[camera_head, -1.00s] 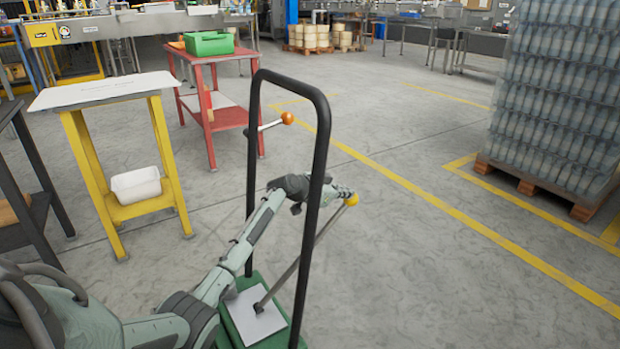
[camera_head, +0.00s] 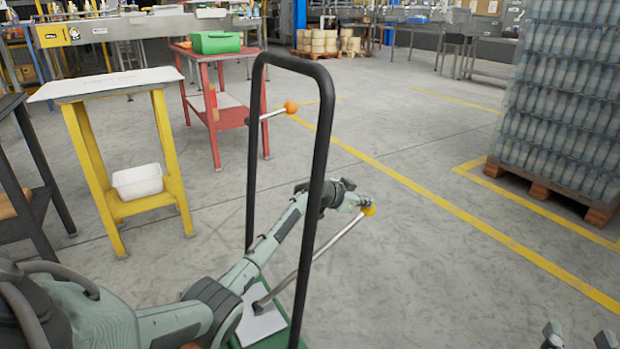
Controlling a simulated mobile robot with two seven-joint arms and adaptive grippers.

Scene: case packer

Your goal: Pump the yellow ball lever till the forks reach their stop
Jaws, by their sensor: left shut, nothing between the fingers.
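The yellow ball (camera_head: 368,210) tops a grey lever (camera_head: 318,258) that leans up and right from the green base (camera_head: 273,340) of a lifter. My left arm passes by the black frame (camera_head: 321,150), and my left gripper (camera_head: 366,202) is shut with nothing between its fingers. It is at the ball's upper side, seemingly touching it. An orange ball (camera_head: 291,107) tops another short lever on the frame. My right gripper (camera_head: 580,339) shows only its fingertips at the bottom right edge, spread apart and empty. The forks cannot be made out.
A yellow stand (camera_head: 168,150) with a white bin (camera_head: 138,182) stands left, and a red table (camera_head: 212,125) with a green crate (camera_head: 215,42) behind it. A pallet of bottles (camera_head: 565,100) stands right. The floor between is clear.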

